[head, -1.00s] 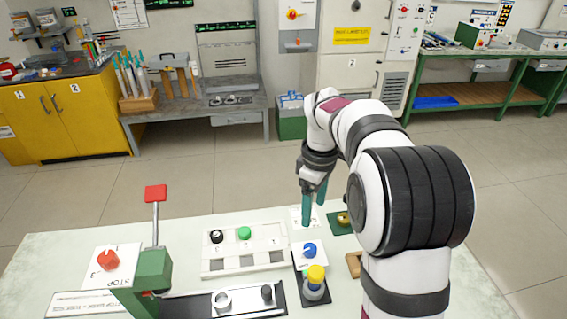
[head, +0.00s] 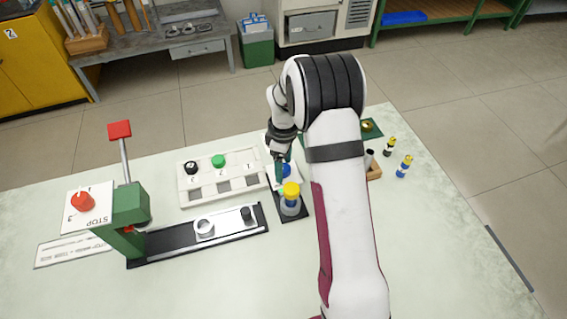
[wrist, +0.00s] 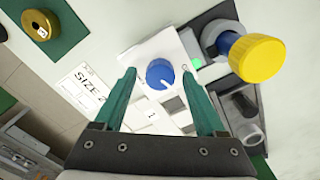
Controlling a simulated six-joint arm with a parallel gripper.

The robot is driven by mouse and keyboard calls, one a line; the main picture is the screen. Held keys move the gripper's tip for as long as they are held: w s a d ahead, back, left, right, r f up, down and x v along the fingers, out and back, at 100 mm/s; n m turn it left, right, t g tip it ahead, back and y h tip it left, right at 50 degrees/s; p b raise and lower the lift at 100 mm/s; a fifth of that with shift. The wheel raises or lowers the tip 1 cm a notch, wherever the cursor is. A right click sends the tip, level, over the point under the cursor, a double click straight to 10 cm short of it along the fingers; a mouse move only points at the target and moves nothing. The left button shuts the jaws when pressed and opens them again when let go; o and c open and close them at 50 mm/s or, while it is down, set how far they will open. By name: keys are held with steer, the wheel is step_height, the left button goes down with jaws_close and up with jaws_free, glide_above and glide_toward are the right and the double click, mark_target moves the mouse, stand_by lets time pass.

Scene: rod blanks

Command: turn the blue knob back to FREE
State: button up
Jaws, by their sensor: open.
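The blue knob (wrist: 160,74) sits on a white plate (wrist: 150,48) in the wrist view, with a white mark on its lower right side. In the head view the blue knob (head: 286,170) shows only partly beside my gripper. My gripper (wrist: 161,80) is open, with one green finger on either side of the knob in the picture. I cannot tell whether the fingers touch it. Lettering on the plate is too small to read. In the head view my gripper (head: 281,168) points down over the plate.
A yellow-capped post (wrist: 256,58) stands close right of the knob in the wrist view. A white tray (head: 182,189) with black and green knobs lies left of my gripper. A green press (head: 130,205) stands further left. Two small yellow-banded pieces (head: 404,166) stand right of my arm.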

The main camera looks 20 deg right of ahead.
jaws_close()
steer(key=shift+m, duration=0.3)
steer(key=m, duration=0.4)
steer(key=shift+m, duration=0.4)
steer(key=m, duration=0.5)
steer(key=shift+m, duration=0.3)
steer(key=m, duration=0.5)
steer(key=shift+d+m, duration=0.1)
steer(key=shift+m, duration=2.6)
